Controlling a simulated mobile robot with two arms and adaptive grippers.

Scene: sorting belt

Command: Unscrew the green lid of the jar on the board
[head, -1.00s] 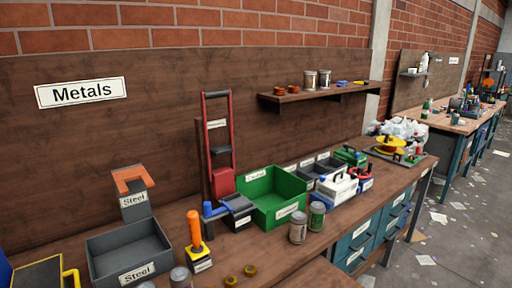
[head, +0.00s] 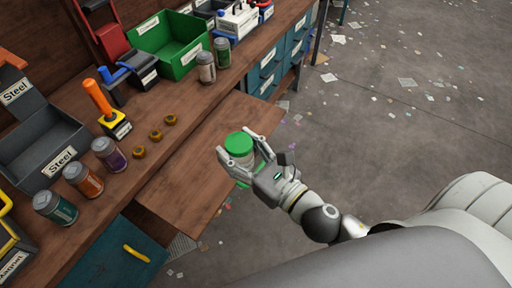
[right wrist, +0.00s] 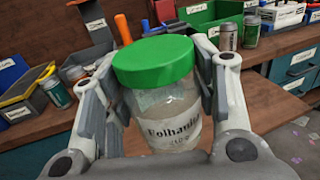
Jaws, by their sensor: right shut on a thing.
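The jar (right wrist: 165,110) is clear with a white label and wears a green lid (right wrist: 153,61). In the head view the green lid (head: 239,142) shows from above, over the right end of the wooden board (head: 195,195). My right gripper (head: 243,153) is shut on the jar, its fingers on both sides of the glass below the lid; they also flank it in the right wrist view (right wrist: 162,95). The lid sits level on the jar. The jar's base is hidden, so I cannot tell whether it touches the board. My left gripper is not in view.
Several labelled cans, such as the purple one (head: 108,154), and small brass nuts (head: 155,134) stand on the bench left of the board. A grey steel bin (head: 45,150) and a green bin (head: 170,45) stand further back. The board's left part is clear.

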